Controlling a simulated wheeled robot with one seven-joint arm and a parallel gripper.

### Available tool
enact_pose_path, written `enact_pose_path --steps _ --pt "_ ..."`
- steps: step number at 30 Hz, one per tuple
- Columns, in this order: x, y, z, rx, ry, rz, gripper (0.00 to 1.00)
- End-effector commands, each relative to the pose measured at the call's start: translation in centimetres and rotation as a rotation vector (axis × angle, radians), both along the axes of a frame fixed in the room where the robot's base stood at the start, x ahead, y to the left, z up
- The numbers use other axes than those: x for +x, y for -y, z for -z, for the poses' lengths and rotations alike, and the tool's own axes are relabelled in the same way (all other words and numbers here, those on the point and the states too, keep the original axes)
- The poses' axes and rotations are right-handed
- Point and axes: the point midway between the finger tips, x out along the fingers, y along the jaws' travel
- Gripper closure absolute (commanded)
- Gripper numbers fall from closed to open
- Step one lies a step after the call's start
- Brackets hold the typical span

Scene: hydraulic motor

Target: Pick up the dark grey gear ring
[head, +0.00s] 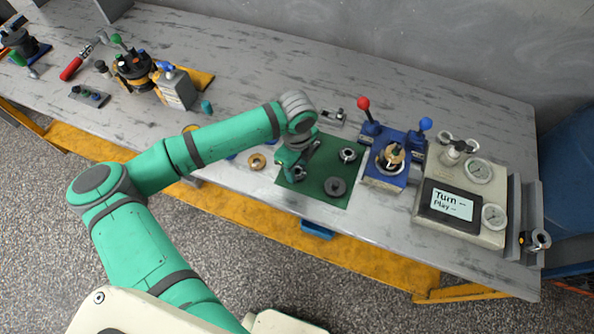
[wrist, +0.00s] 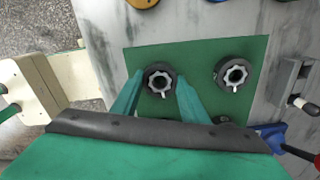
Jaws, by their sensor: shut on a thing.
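My gripper (wrist: 160,80) is shut on a dark grey gear ring (wrist: 159,67) with a pale toothed opening. One finger is on each side of the ring, over the green mat. I cannot tell whether the ring is lifted off the mat. My gripper (head: 293,163) and the held ring (head: 299,173) also show near the mat's left edge in the head view. A similar dark ring with a pale toothed centre (wrist: 236,64) lies to the right in the wrist view.
The green mat (head: 310,192) also bears a dark round part (head: 336,186) and a ring-shaped part (head: 347,155). A blue fixture (head: 384,180) with a red-knobbed lever and a panel with a screen (head: 452,203) stand to the right. A brass ring (head: 257,161) lies left of the mat.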

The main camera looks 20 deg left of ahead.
Motion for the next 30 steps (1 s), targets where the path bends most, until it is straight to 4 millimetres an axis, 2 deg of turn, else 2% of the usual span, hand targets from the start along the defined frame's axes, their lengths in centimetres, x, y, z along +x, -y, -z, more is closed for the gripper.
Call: enact_pose_path --steps 8,11,15,17,24,30 --pt "0.0 0.0 -0.6 0.000 0.001 0.000 0.92" --pt "0.0 0.0 -1.4 0.000 0.000 0.001 0.92" --pt "-0.1 0.0 -3.4 -0.001 0.002 0.002 0.92" --pt "-1.0 -0.2 -4.4 -0.001 0.002 0.002 0.92" --pt "-5.3 -1.1 -9.5 0.001 0.003 0.001 0.92" --pt "-9.8 -1.9 -11.2 0.001 0.001 0.000 0.92"
